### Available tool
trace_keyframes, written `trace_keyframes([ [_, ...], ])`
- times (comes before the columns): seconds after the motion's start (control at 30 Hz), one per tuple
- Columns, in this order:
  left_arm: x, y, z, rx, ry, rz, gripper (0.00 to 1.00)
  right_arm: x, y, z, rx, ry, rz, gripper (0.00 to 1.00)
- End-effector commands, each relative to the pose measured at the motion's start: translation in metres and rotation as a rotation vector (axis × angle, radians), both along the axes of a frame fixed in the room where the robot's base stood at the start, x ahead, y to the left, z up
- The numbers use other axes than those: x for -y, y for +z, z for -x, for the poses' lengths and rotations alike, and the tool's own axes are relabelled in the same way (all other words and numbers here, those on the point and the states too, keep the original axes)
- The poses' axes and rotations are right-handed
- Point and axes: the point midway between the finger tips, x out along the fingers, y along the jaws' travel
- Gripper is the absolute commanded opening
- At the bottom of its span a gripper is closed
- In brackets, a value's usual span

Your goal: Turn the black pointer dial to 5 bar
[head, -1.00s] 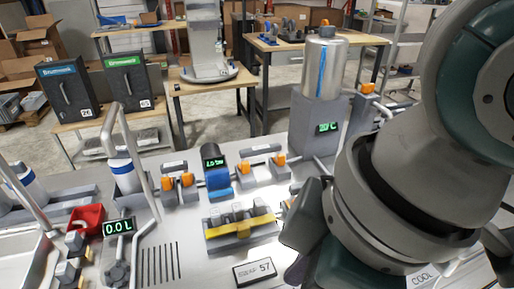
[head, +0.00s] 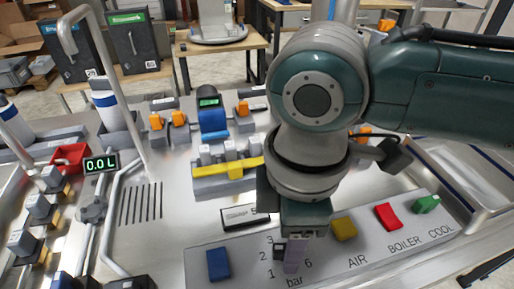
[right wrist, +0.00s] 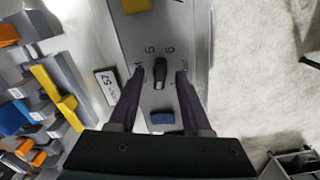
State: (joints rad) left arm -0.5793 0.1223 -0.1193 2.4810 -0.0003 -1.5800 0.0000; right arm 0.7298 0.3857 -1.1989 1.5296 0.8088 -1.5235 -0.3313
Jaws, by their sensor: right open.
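The black pointer dial (right wrist: 160,72) stands on the grey panel in the right wrist view. Printed numbers run around it, with what look like 5 and 6 above it. Which number its pointer marks is hard to tell. My right gripper (right wrist: 161,78) is open, with one dark finger on each side of the dial; I cannot tell whether they touch it. In the head view my right gripper (head: 291,254) is over the bar scale and hides most of the dial; 1, 2, 3 and 6 show around it. My left gripper is not in view.
On the same panel are a blue switch (head: 218,263), a yellow switch (head: 344,229), a red switch (head: 388,217) and a green switch (head: 427,204). A yellow bar (head: 228,168) lies behind. A 0.0 L display (head: 100,164) and a tap pipe stand at left.

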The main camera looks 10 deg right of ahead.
Motion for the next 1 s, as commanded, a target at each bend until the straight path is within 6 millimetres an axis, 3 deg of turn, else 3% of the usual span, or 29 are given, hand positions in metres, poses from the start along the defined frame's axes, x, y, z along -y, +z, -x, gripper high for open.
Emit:
trace_keyframes([
  [0.37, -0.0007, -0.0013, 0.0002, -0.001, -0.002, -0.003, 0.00, -0.0001, -0.0085, 0.0003, 0.000, 0.000, 0.000, 0.49],
  [0.8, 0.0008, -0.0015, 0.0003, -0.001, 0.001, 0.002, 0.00, 0.0000, -0.0081, 0.0002, 0.000, 0.000, 0.000, 0.00],
  [1.0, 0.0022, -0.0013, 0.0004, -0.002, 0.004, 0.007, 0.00, 0.0000, -0.0081, 0.0002, 0.000, 0.000, 0.000, 0.00],
])
